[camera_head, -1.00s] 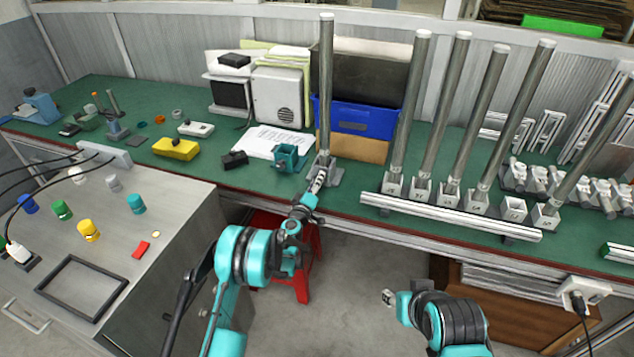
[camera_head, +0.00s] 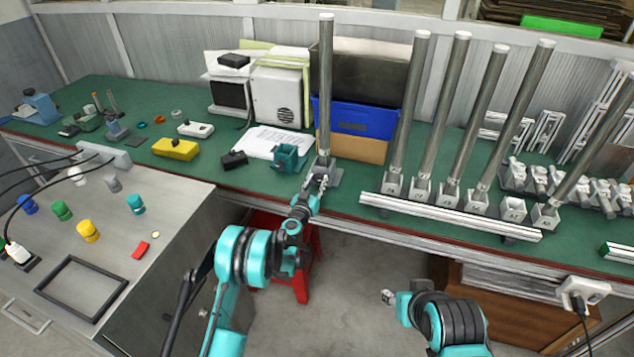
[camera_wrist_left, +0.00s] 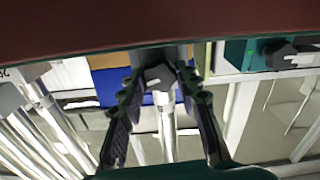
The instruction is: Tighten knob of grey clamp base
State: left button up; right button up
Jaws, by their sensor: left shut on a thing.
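The grey clamp base (camera_head: 333,176) stands near the front edge of the green bench and holds an upright metal post (camera_head: 325,90). My left gripper (camera_head: 317,182) is at the front of this base. The fingers hide the knob in the head view. My right gripper (camera_head: 388,297) is low in front of the bench, apart from everything; its fingers are too small to read.
A teal block (camera_head: 287,158) stands just left of the base. Several other clamp bases with posts stand to the right behind a metal rail (camera_head: 450,217). A blue bin (camera_head: 358,118) is behind. A red stool (camera_head: 300,275) is under the bench.

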pick_arm(q)
jog(key=shift+d+m, duration=0.1)
jog(key=shift+m, duration=1.5)
jog(key=shift+o, duration=0.2)
jog(key=shift+c, duration=0.2)
jog(key=o, duration=1.2)
jog(key=shift+s, duration=0.1)
jog(key=v, duration=1.2)
